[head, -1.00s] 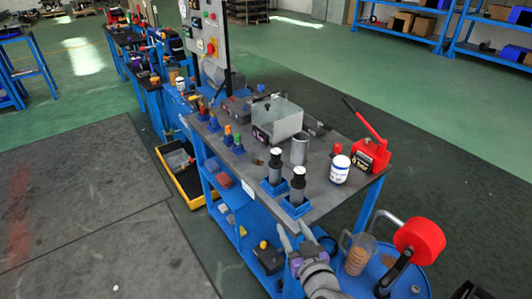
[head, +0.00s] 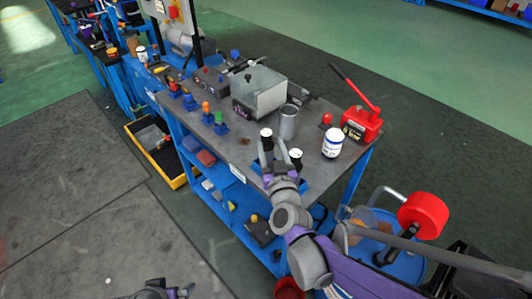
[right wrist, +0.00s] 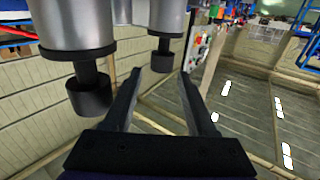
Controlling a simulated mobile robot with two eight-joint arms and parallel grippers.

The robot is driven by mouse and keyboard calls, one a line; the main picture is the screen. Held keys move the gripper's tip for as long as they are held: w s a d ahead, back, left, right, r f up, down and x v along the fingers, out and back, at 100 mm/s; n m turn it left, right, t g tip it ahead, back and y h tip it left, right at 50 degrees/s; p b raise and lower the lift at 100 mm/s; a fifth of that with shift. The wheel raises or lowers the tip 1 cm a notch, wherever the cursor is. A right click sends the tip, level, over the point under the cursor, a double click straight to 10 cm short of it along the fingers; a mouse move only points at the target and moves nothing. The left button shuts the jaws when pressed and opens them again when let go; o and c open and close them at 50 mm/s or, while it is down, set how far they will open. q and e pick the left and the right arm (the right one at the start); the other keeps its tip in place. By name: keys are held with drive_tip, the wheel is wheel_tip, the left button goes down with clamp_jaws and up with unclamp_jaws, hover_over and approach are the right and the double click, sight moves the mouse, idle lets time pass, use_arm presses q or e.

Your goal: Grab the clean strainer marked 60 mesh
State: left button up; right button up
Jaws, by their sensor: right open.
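Two dark, cylindrical strainers with pale tops stand at the table's near corner, one at the left (head: 266,132) and one at the right (head: 296,154). No mesh marking is readable on either. My right gripper (head: 266,152) is open and empty, close beside them and partly covering both. In the right wrist view, one silver cylinder with a black end (right wrist: 88,92) is large at the left, outside the fingers. The other (right wrist: 162,58) shows beyond and between the open fingertips (right wrist: 160,78). My left gripper (head: 165,291) is only partly visible at the bottom edge.
The grey worktop (head: 232,151) also holds a grey cup (head: 288,122), a white jar (head: 332,143), a red lever tool (head: 362,122) and a metal box (head: 258,92). A blue drum with a red wheel (head: 422,214) stands at the right.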

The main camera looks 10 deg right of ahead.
sight(268, 139)
drive_tip(key=w, duration=0.5)
drive_tip(key=shift+w+a+f, duration=0.1)
drive_tip(key=shift+w+f, duration=0.1)
drive_tip(key=shift+w, duration=0.1)
clamp_jaws()
